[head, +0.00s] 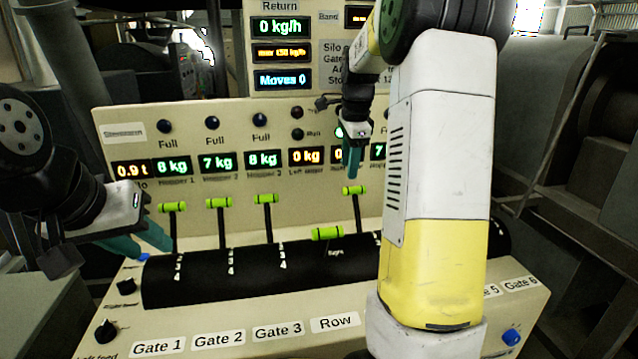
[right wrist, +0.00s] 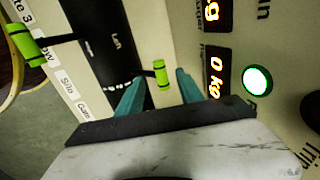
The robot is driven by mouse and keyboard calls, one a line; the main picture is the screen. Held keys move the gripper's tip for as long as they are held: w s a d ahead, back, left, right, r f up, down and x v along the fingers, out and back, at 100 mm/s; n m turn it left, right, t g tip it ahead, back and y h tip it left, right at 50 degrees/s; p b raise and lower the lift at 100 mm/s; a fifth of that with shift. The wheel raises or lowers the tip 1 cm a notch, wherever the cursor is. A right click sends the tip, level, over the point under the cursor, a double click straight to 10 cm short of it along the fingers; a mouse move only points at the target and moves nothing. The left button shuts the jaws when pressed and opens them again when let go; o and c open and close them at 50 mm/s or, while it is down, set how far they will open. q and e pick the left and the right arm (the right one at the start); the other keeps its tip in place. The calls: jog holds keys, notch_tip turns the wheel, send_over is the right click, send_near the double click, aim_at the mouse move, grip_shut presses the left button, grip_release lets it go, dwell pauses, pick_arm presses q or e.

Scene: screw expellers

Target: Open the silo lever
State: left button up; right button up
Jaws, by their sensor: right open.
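The silo lever has a lime-green cross handle on a dark stem. It stands raised in the head view (head: 354,190), and its handle also shows in the right wrist view (right wrist: 160,72). My right gripper (head: 351,163) is open and points down just above this handle. In the right wrist view its teal fingertips (right wrist: 160,80) lie on either side of the handle, with gaps; I cannot tell any contact. My left gripper (head: 155,250) hangs at the left by the Gate 1 lever (head: 173,207), its teal fingers apart and empty. My right arm hides part of the console.
The Row lever (head: 327,233) sits lower and nearer, just left of the silo lever. The Gate 2 lever (head: 219,203) and Gate 3 lever (head: 265,199) stand raised further left. A lit green button (right wrist: 258,80) is on the panel beside my right gripper.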

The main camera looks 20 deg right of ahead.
aim_at(347, 188)
jog(key=f, duration=0.2)
jog(key=w+f, duration=0.1)
jog(key=f, duration=0.4)
jog(key=shift+w+f, duration=0.15)
grip_shut()
dwell(1.2)
